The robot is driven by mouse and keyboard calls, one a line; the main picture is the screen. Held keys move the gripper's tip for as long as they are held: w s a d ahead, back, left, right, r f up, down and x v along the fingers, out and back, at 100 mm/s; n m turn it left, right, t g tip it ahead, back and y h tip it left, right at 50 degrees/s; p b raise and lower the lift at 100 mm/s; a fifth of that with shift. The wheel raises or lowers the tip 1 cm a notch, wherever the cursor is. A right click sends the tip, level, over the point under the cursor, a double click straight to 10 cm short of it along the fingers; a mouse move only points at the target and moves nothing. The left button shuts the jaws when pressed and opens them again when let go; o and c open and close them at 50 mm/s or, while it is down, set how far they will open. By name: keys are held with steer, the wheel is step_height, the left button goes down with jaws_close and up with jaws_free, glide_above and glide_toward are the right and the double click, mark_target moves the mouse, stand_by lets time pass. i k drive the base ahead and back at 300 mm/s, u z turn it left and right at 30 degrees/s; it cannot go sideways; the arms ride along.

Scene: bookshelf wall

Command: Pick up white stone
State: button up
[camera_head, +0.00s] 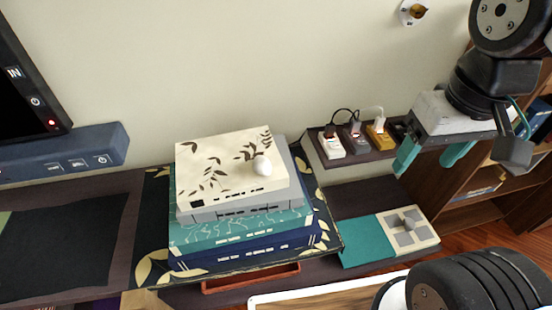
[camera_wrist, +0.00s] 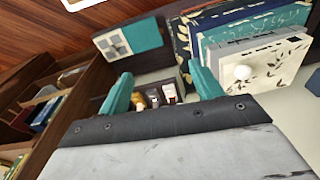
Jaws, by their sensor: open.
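The white stone (camera_head: 262,166) is a small, smooth, egg-like piece. It rests on the cream box with a leaf pattern (camera_head: 215,165), the top one of a stack. It also shows in the wrist view (camera_wrist: 243,72), right of my fingers. My gripper (camera_head: 432,158) is open and empty, with teal fingers. In the head view it hangs to the right of the stack, well apart from the stone. In the wrist view the gripper (camera_wrist: 160,92) has its two fingers spread, with the small shelf of plugs beyond them.
A dark screen (camera_head: 25,85) stands at left. A wooden bookcase (camera_head: 480,205) is at right.

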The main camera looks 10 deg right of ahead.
mark_target(261, 166)
steer(key=k, duration=1.15)
steer(key=u, duration=1.3)
steer(key=i, duration=1.45)
steer(key=z, duration=0.2)
